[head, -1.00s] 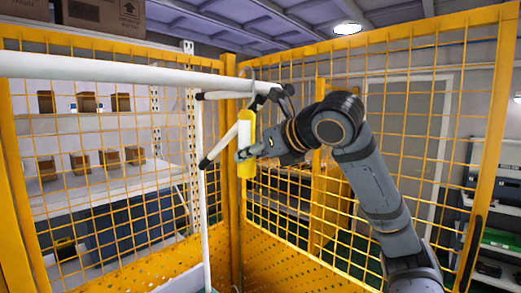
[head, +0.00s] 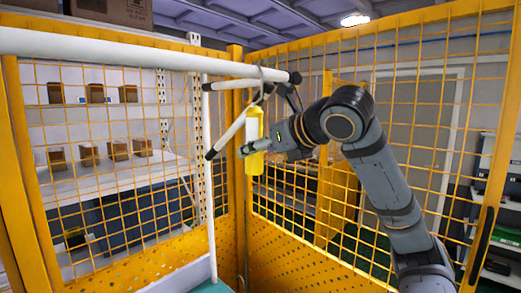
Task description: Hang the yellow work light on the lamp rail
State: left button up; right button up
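The yellow work light (head: 255,164) hangs upright in the middle of the head view, with a pale panel on its side and a thin hook (head: 261,72) at its top. The lamp rail (head: 232,84) is a short white bar with black ends. The hook crosses the rail near its right end; whether it bears on the rail is hard to tell. My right gripper (head: 247,149) reaches in from the right and is shut on the light's body, its fingers partly hiding it. My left gripper is not in view.
A thick white tube (head: 110,49) crosses the upper left. A second short white bar (head: 230,135) slants behind the light, and a thin white post (head: 208,180) stands left. Yellow mesh fencing (head: 120,215) encloses the back and right. Shelves with boxes lie beyond it.

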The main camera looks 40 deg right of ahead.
jog(key=v, duration=1.2)
